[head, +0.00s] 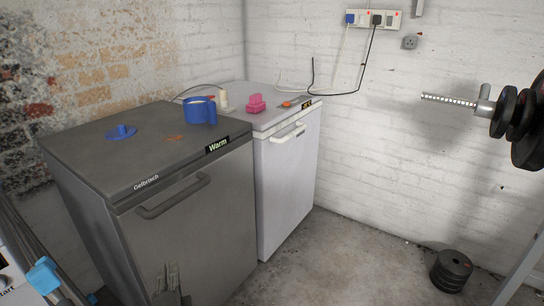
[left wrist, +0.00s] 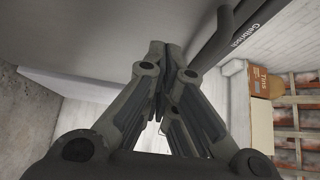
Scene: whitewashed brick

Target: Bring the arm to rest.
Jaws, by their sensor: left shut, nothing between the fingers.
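My left gripper (head: 169,272) shows at the bottom of the head view, pointing up, in front of the grey appliance's door and below its handle. In the left wrist view its fingers (left wrist: 168,60) are closed together with nothing between them. The dark underside of the appliance's handle and its lettering show at the upper right there. Whether the gripper touches the door cannot be told. My right gripper is in neither view.
The grey appliance (head: 75,150) bears a blue mug (head: 199,111) and a blue lid-like disc (head: 121,132). A white appliance (head: 285,180) stands beside it with a pink object (head: 256,103) on top. Weight plates (head: 451,271) lie at right. The floor (head: 330,260) between is clear.

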